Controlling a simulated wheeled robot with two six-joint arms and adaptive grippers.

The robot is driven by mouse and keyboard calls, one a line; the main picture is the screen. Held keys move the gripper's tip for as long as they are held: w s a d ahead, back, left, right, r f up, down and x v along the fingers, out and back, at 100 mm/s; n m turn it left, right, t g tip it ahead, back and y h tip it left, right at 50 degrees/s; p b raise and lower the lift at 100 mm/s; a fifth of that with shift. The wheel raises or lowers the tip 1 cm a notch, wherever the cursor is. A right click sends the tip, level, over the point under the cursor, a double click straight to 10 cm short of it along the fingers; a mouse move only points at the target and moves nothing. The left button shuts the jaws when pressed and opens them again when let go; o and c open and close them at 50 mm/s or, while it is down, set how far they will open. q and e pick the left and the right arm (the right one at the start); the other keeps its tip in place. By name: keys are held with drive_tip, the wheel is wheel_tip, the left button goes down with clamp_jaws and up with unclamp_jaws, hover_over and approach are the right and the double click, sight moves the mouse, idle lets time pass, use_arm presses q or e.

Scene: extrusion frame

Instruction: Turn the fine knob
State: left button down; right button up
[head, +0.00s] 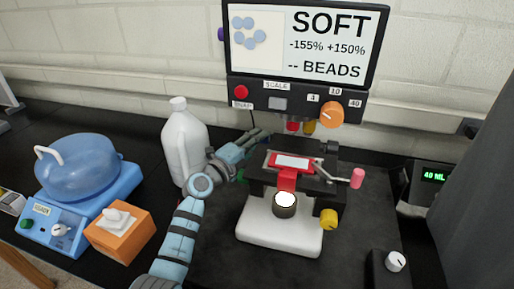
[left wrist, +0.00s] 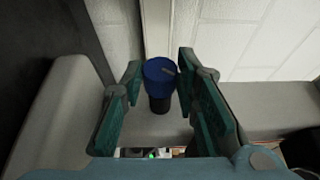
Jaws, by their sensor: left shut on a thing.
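A blue knob (left wrist: 160,76) on a dark shaft sits between the fingers of my left gripper (left wrist: 160,82) in the left wrist view. The gripper is shut on it; I see no readable label naming it as the fine knob. In the head view my left gripper (head: 256,137) reaches behind the left side of the microscope (head: 262,229), and the blue knob is hidden there. The microscope has a white base, a red slide holder (head: 291,163), a yellow knob (head: 329,219) and a pink knob (head: 357,178). My right gripper is not in view.
A screen (head: 333,42) reads SOFT, -155% +150%, -- BEADS; an orange dial (head: 332,114) is below it. A white jug (head: 184,142) stands close to my left arm. An orange box (head: 120,232) and a blue machine (head: 82,187) are at the left.

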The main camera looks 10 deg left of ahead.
use_arm(q)
drive_tip(key=shift+r, duration=0.15)
drive_tip(key=c, duration=1.6)
unclamp_jaws()
drive_tip(key=o, duration=0.3)
drive_tip(key=shift+w, duration=0.15)
drive_tip(key=shift+o, duration=0.3)
drive_tip(key=shift+w, duration=0.1)
drive_tip(key=shift+f, duration=0.2)
drive_tip(key=v, duration=1.2)
